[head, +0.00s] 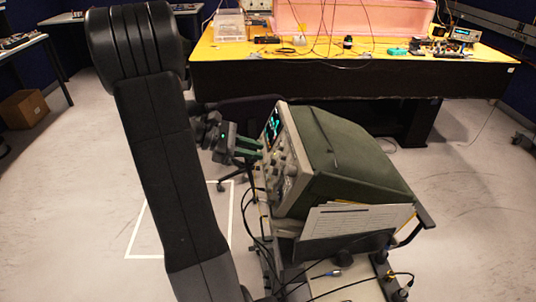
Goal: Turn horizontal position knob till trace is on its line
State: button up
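The oscilloscope (345,155) has a green-grey case and stands on a cart, seen from its side and slightly behind its front. Its lit screen (272,126) shows a cyan-green trace at a steep angle, too small to tell where the trace sits against a line. Below and beside the screen, the front panel carries several knobs (283,165); I cannot tell which is the horizontal position knob. My gripper (258,149) has green fingers pointing at the panel, with their tips at or very near it. I cannot tell whether they touch or hold a knob.
The cart (365,290) carries cables and a paper sheet (355,217) in a holder beside the oscilloscope. A yellow-topped bench (230,55) with equipment stands behind. A white outlined square (165,228) marks the floor at left. A cardboard box (23,109) is at far left.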

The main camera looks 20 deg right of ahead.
aim_at(281, 156)
jog(key=v, duration=0.8)
jog(key=shift+d, duration=0.1)
jog(key=x, duration=1.3)
jog(key=shift+s+d+f+p, duration=0.15)
jog(key=shift+d+f+p, duration=0.05)
jog(key=shift+d+p, duration=0.2)
jog(key=shift+r, duration=0.1)
jog(key=shift+a, duration=0.1)
